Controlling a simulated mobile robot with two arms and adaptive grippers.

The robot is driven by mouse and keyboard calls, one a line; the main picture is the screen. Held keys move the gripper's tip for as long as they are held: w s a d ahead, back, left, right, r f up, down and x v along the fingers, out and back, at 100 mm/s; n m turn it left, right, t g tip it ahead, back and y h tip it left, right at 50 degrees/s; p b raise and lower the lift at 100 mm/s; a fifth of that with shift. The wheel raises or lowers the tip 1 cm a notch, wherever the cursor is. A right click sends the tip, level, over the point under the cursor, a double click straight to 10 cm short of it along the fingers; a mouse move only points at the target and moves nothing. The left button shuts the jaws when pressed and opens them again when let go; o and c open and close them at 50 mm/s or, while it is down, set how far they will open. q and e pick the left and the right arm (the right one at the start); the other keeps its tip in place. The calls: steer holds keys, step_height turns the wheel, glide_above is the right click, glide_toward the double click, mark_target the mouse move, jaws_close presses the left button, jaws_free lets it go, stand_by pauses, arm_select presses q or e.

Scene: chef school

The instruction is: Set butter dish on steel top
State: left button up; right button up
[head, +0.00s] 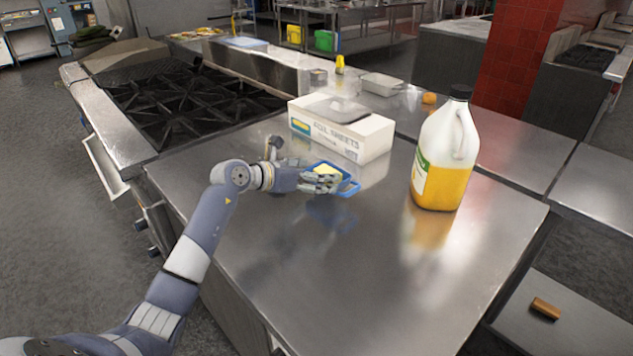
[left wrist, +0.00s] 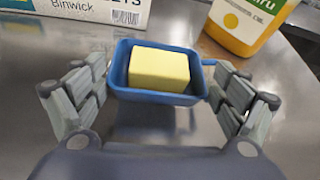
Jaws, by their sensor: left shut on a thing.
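The butter dish is a small blue tray with a handle (head: 350,187) holding a yellow block of butter (head: 327,170). My left gripper (head: 321,182) is shut on the dish, its fingers on either side of it. In the left wrist view the dish (left wrist: 160,97) sits level between the fingers, with the butter (left wrist: 160,67) inside. The steel top (head: 300,270) lies below. The dish's blue reflection shows apart from it, so it appears to be held a little above the surface. My right gripper is not in view.
A foil sheets box (head: 345,138) stands just behind the dish. A large jug of yellow liquid (head: 446,155) stands to the right. A black gas stove (head: 195,105) adjoins on the left. The front and middle of the steel top are clear.

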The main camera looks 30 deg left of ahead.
mark_target(316, 184)
arm_select(q)
steer(key=shift+w+a, duration=0.2)
steer(key=shift+w, duration=0.25)
steer(key=shift+w+f+p, duration=0.1)
steer(key=shift+f+p, duration=0.3)
steer(key=shift+f, duration=1.4)
steer(key=shift+f, duration=0.15)
steer(key=o, duration=0.9)
steer(key=shift+o, duration=0.2)
